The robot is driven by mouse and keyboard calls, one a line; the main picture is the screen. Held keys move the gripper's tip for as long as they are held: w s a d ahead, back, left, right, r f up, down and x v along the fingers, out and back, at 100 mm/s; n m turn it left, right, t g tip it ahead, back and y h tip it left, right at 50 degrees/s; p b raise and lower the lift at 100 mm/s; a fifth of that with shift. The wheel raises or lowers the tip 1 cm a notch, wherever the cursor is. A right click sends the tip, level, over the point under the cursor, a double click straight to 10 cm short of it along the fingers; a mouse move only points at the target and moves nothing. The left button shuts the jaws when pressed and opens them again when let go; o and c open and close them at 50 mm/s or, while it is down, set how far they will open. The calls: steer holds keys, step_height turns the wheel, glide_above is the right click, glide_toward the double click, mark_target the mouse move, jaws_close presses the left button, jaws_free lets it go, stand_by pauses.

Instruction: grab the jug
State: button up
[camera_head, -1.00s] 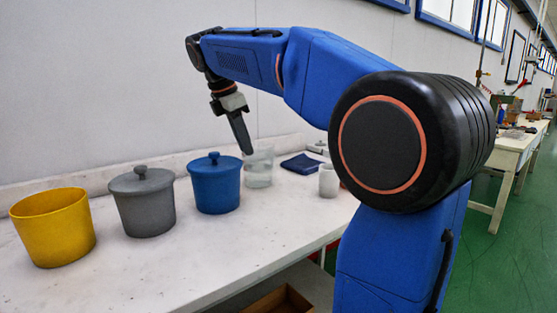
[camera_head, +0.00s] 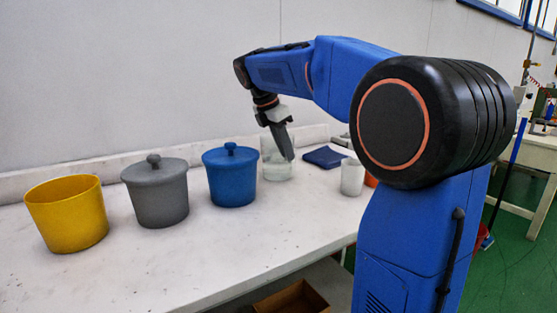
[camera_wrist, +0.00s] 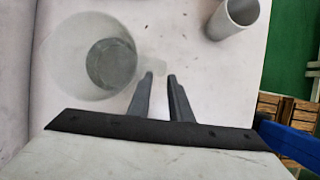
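The jug is a clear, see-through vessel (camera_head: 272,172) on the white table, to the right of the blue pot. In the wrist view the jug (camera_wrist: 78,80) is seen from above at the left, with its pale handle (camera_wrist: 153,66) pointing right. My gripper (camera_head: 288,158) points down in front of the jug in the head view. In the wrist view my gripper (camera_wrist: 160,76) has its two dark fingers apart, with the tips just at the handle. Whether the handle lies between the tips or above or below them is unclear.
A blue lidded pot (camera_head: 231,178), a grey lidded pot (camera_head: 157,192) and a yellow tub (camera_head: 68,215) stand left of the jug. A white cup (camera_head: 352,178) and a dark blue cloth (camera_head: 324,157) are to the right. The front of the table is clear.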

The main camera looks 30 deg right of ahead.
mark_target(293, 175)
steer(key=shift+x, duration=3.6)
steer(key=shift+c, duration=0.4)
jaws_close()
steer(key=shift+s+f, duration=0.1)
